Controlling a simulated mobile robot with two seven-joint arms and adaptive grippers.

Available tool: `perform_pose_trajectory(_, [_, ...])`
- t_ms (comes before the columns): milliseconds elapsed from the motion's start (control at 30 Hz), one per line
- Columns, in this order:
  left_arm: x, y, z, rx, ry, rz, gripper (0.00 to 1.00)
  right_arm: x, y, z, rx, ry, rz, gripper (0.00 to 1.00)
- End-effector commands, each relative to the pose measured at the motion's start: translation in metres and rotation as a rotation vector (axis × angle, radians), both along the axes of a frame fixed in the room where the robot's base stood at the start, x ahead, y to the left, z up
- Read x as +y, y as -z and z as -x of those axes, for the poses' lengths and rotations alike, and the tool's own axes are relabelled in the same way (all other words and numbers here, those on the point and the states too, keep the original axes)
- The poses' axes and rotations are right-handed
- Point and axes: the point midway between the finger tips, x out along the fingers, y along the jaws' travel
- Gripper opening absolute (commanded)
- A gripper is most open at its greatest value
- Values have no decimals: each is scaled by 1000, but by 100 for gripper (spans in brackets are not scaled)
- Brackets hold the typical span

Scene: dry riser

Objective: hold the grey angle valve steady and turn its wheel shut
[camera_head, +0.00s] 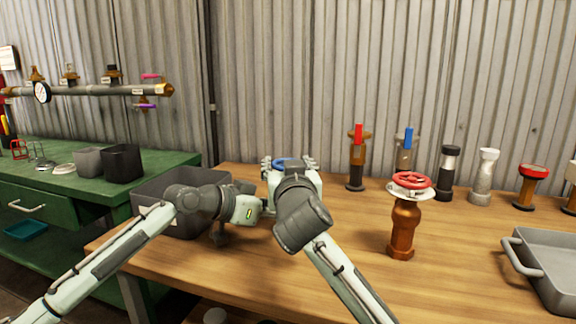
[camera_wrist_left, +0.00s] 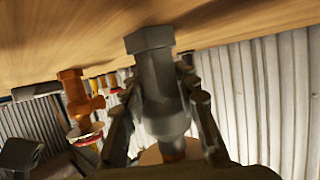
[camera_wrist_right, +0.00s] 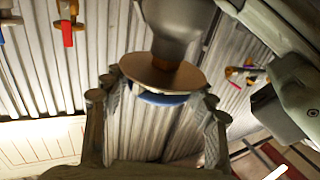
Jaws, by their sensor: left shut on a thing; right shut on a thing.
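The grey angle valve (camera_wrist_left: 160,85) stands on the wooden bench; in the left wrist view its grey body lies between my left fingers (camera_wrist_left: 155,95). My left gripper closes on that body from the side. In the head view the body is mostly hidden behind my right arm. The valve's blue wheel (camera_head: 285,162) shows between the fingertips of my right gripper (camera_head: 288,164), which grips it from above. In the right wrist view the blue wheel (camera_wrist_right: 162,98) sits beside a brownish disc, with a finger on each side. The contact points are partly hidden.
A brown valve with a red wheel (camera_head: 404,225) stands to the right. Several other fittings stand along the back of the bench (camera_head: 450,250). A grey bin (camera_head: 150,190) is close behind my left arm. A grey tray (camera_head: 550,260) lies at far right. The front middle is clear.

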Motion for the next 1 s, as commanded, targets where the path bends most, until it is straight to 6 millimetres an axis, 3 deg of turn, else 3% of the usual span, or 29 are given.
perform_pose_trajectory(300, [-1,1,2,1,4,-2,0,1,1,0,6,242,-5,28])
perform_pose_trajectory(700, [-1,1,2,1,4,-2,0,-1,1,0,4,273,1,28])
perform_pose_trajectory(733, [-1,1,1,1,4,-2,0,-1,1,0,4,273,1,60])
perform_pose_trajectory(900, [-1,1,1,2,4,-1,0,-1,0,0,4,272,1,79])
perform_pose_trajectory(1000, [-1,1,1,1,3,-1,0,0,0,0,3,272,1,79])
